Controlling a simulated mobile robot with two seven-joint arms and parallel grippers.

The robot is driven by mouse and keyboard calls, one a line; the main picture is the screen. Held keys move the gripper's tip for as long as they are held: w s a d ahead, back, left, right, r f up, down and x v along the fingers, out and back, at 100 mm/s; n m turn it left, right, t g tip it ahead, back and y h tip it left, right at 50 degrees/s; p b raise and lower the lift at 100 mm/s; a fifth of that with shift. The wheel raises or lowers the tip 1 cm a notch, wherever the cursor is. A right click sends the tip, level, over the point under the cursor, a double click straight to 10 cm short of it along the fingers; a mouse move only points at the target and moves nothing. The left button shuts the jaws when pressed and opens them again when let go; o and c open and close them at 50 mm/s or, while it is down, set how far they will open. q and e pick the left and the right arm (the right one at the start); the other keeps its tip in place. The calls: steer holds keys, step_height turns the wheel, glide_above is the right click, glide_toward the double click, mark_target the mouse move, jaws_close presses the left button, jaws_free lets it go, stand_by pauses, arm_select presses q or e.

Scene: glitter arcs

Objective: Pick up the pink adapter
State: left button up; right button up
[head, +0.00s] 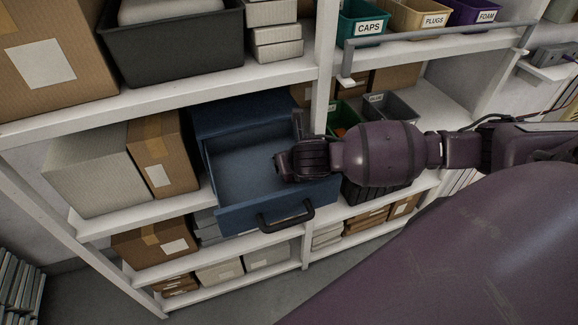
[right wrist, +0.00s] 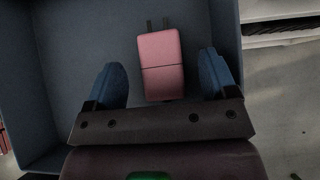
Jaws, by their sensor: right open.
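The pink adapter (right wrist: 161,64) lies on the floor of the open blue drawer (head: 240,172), with its two dark prongs pointing to the top of the right wrist view. In that view my right gripper (right wrist: 168,82) is open, with one blue finger on each side of the adapter's lower part and a gap on both sides. In the head view my right gripper (head: 285,160) reaches in from the right over the drawer. The adapter is hidden there behind my gripper and arm. My left gripper is not in view.
The drawer's front has a black handle (head: 286,217). A white shelf post (head: 324,70) stands close to my right arm. Brown boxes (head: 163,152) stand left of the drawer. Bins labelled CAPS (head: 362,27) and PLUGS (head: 414,17) sit on the upper shelf.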

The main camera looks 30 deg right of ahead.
steer(key=shift+x, duration=1.45)
steer(key=c, duration=1)
